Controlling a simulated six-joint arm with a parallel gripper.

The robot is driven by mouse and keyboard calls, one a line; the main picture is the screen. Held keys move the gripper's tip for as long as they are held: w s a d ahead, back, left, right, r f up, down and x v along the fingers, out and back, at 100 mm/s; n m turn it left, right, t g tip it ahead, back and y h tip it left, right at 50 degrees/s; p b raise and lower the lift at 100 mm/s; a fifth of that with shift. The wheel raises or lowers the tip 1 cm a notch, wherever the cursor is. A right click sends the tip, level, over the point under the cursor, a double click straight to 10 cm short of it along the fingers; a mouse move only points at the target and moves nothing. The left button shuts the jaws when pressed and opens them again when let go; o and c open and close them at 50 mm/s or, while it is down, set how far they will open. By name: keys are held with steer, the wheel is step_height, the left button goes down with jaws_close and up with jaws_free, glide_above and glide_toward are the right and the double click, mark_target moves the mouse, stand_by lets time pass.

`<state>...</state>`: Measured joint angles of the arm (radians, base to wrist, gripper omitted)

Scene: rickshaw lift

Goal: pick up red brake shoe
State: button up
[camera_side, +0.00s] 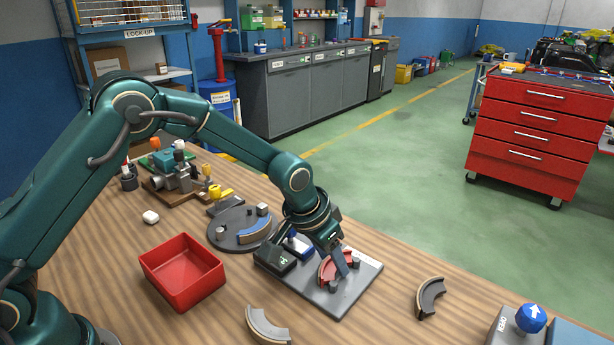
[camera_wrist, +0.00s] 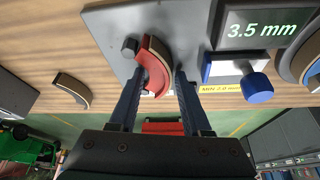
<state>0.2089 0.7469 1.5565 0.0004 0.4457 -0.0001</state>
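The red brake shoe (camera_side: 326,272) is a curved piece lying on the grey gauge plate (camera_side: 366,276) in the side view. In the wrist view the red brake shoe (camera_wrist: 156,66) has a red face and a tan lining on its outer curve. My gripper (camera_side: 340,262) is low over the plate, at the shoe. In the wrist view my gripper (camera_wrist: 160,76) has one finger on each side of the shoe. The left finger is very close to it; a narrow gap shows at the right finger. The gripper looks open. Part of the shoe is hidden behind the fingers in the side view.
A display (camera_wrist: 262,28) reads 3.5 mm beside a blue-knobbed clamp (camera_wrist: 248,86). A red bin (camera_side: 182,272) is left of the plate. A dark shoe (camera_side: 430,298) and a tan-edged shoe (camera_side: 266,326) lie on the table. A blue shoe (camera_side: 254,230) is on a round plate (camera_side: 222,234).

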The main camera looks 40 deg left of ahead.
jaws_close()
steer(key=shift+r, duration=0.15)
steer(key=shift+r, duration=0.25)
step_height(320, 180, up, 4)
steer(key=shift+w+f, duration=0.1)
steer(key=s+a+r, duration=0.3)
steer(key=a+r, duration=0.3)
steer(key=a, duration=0.5)
steer(key=shift+a+r, duration=0.2)
steer(key=shift+r, duration=0.05)
